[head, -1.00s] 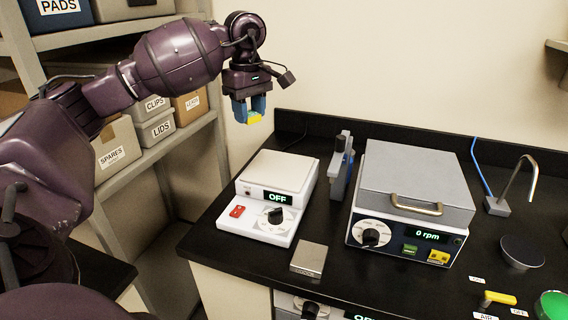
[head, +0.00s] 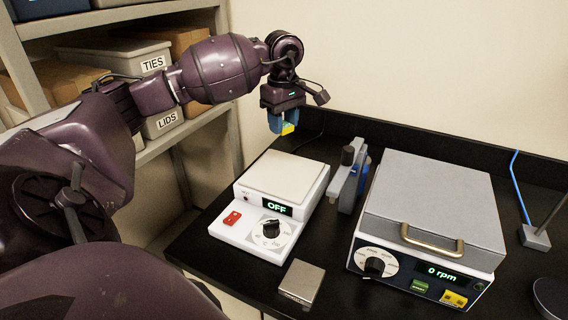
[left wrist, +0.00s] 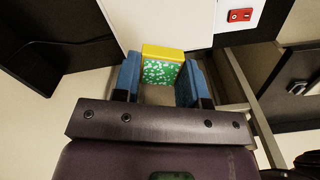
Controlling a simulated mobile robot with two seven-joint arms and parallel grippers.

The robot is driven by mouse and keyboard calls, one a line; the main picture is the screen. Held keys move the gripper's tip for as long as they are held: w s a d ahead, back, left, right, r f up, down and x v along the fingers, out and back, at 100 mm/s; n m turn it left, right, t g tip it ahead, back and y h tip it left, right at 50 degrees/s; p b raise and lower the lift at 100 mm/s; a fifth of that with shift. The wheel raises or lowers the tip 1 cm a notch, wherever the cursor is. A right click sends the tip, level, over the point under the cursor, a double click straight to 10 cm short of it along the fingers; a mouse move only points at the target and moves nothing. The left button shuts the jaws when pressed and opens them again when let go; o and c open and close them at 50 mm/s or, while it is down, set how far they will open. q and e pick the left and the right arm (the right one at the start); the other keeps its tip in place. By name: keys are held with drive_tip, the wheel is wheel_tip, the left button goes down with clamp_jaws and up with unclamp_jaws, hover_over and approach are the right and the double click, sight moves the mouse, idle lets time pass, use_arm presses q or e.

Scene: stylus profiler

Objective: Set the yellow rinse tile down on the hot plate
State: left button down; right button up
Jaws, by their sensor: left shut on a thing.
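The yellow rinse tile (head: 288,129) is held between the blue fingers of my left gripper (head: 281,126), which points down. In the left wrist view the tile (left wrist: 162,52) shows a yellow edge and a green speckled face between the fingers (left wrist: 160,85). The hot plate (head: 285,172) is a white unit with a pale flat top, a dial, a red switch and a display reading OFF. The tile appears raised above the plate's back edge in the head view; the exact gap is unclear. The plate also shows in the left wrist view (left wrist: 165,20). My right gripper is not in view.
A grey and blue stand (head: 348,180) is just right of the hot plate. A grey-lidded centrifuge (head: 430,205) reading 0 rpm is farther right. A small metal block (head: 301,283) lies in front. Shelves with bins (head: 160,122) stand at left.

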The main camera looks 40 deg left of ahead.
use_arm(q)
hover_over(284, 172)
wheel_tip(284, 172, down, 7)
drive_tip(key=shift+a+r, duration=0.1)
drive_tip(key=shift+f, duration=0.75)
wheel_tip(284, 172, down, 4)
drive_tip(key=shift+r, duration=0.1)
drive_tip(key=c, duration=0.9)
unclamp_jaws()
drive_tip(key=shift+o, duration=1.1)
drive_tip(key=shift+r, duration=0.3)
wheel_tip(284, 172, up, 10)
drive_tip(key=shift+f, duration=0.1)
drive_tip(key=shift+r, duration=0.8)
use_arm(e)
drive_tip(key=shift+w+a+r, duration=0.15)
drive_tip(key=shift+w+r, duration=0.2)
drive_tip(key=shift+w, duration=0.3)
